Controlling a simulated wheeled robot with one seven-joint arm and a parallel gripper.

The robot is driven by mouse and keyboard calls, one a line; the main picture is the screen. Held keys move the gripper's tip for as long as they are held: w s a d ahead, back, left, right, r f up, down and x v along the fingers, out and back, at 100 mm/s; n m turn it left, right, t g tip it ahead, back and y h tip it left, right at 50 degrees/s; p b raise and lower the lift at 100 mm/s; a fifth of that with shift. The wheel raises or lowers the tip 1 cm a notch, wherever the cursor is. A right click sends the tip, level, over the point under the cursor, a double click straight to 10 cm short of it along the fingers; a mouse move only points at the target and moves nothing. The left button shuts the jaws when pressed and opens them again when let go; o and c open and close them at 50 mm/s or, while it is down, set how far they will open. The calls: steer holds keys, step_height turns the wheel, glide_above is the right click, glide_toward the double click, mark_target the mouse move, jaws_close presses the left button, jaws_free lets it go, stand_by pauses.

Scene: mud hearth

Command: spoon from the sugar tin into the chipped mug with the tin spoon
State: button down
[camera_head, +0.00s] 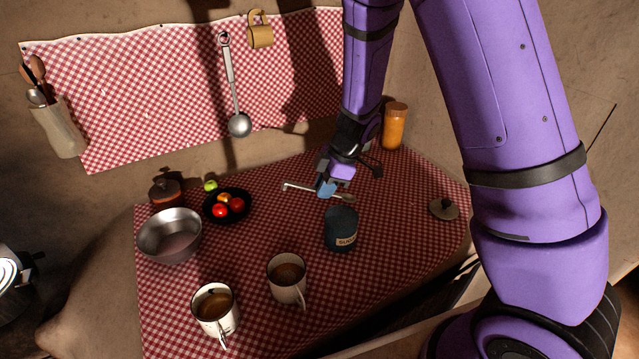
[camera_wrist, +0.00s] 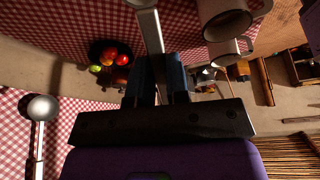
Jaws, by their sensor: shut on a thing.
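My gripper (camera_head: 325,188) is shut on the tin spoon (camera_head: 297,186) and holds it roughly level, just behind the sugar tin. The spoon also shows between my fingers in the wrist view (camera_wrist: 150,30). The dark blue sugar tin (camera_head: 341,232) stands upright on the checked table, its label partly readable. Its contents are not visible. Two pale mugs with brown contents stand at the front, one at the left (camera_head: 215,312) and one nearer the tin (camera_head: 287,284). I cannot tell which is chipped. Both mugs show at the top of the wrist view.
A lid (camera_head: 443,208) lies right of the tin. A metal bowl (camera_head: 170,236), a dark fruit plate (camera_head: 243,193) and a small lidded pot (camera_head: 166,193) stand left. An orange jar (camera_head: 395,127) stands at the back. A ladle (camera_head: 238,122) hangs on the wall.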

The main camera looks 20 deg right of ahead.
mark_target(338, 197)
steer(key=d+f+y, duration=0.2)
steer(key=f+y, duration=0.1)
steer(key=shift+y, duration=0.3)
steer(key=shift+f, duration=1.35)
steer(key=shift+r, duration=2.4)
